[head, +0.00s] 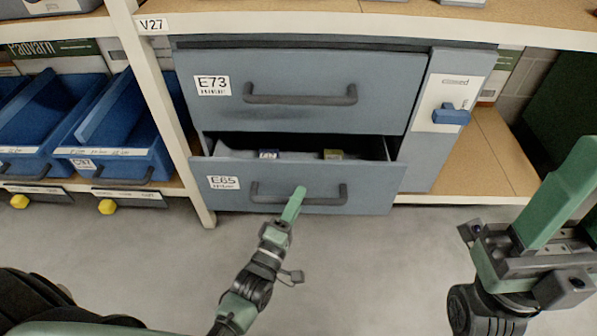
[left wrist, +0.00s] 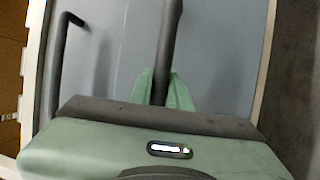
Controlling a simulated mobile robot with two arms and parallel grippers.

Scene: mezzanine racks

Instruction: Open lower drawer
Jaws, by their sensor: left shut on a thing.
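The lower drawer (head: 377,197), labelled E65, is grey-blue and stands partly pulled out, with its inside and some small items showing. Its dark bar handle (head: 327,201) runs across the front. My left gripper (head: 297,195) is at the middle of this handle, shut on it. In the left wrist view the handle (left wrist: 168,45) passes between the green fingers (left wrist: 162,88). The upper drawer (head: 380,80), labelled E73, is shut. My right gripper (head: 555,200) is at the right, away from the cabinet; its fingertips' gap is not clear.
A panel with a blue latch (head: 451,115) and a label reading closed is right of the drawers. Blue bins (head: 125,130) stand on the rack shelf at the left. A white rack post (head: 160,100) is close to the drawer's left side. The floor in front is clear.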

